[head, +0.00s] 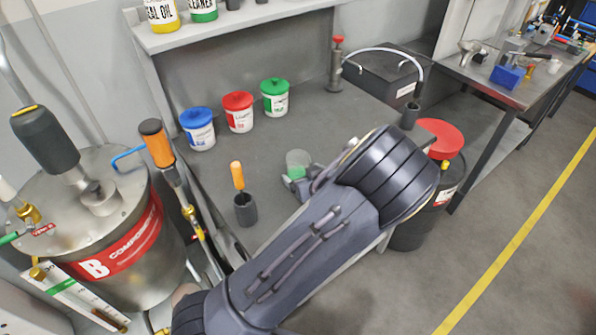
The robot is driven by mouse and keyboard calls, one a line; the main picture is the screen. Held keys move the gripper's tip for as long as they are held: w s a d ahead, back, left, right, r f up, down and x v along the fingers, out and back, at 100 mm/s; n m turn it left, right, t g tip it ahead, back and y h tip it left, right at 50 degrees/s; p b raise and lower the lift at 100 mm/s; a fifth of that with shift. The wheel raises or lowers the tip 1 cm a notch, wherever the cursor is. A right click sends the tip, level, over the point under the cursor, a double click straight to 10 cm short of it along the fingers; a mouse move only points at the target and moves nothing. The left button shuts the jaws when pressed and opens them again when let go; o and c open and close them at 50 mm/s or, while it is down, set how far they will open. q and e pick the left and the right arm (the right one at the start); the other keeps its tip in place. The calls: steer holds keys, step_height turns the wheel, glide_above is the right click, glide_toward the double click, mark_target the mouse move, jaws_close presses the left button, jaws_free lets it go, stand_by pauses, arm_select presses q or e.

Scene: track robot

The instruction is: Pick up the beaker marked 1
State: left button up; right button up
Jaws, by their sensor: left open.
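A small grey translucent cup (298,157), which looks like a beaker, stands on the grey workbench (345,120) near the middle of the head view. No number can be read on it, so I cannot tell whether it is the one marked 1. My left gripper (296,180) is at its lower part, open, with a green patch showing there. Whether the fingers are around the cup or only beside it cannot be told. My left arm hides the bench to the right of and below it. My right gripper is not in view.
Blue (198,128), red (238,112) and green (275,97) lidded tubs stand behind. A dark holder (245,209) with an orange-handled tool stands left of the gripper. A steel tank (120,240) is at left; a red-topped drum (440,138) is at right.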

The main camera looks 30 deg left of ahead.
arm_select(q)
steer(key=x, duration=0.3)
steer(key=shift+a+f, duration=0.2)
steer(key=shift+a, duration=0.1)
steer(key=c, duration=1.1)
steer(key=shift+r, duration=0.15)
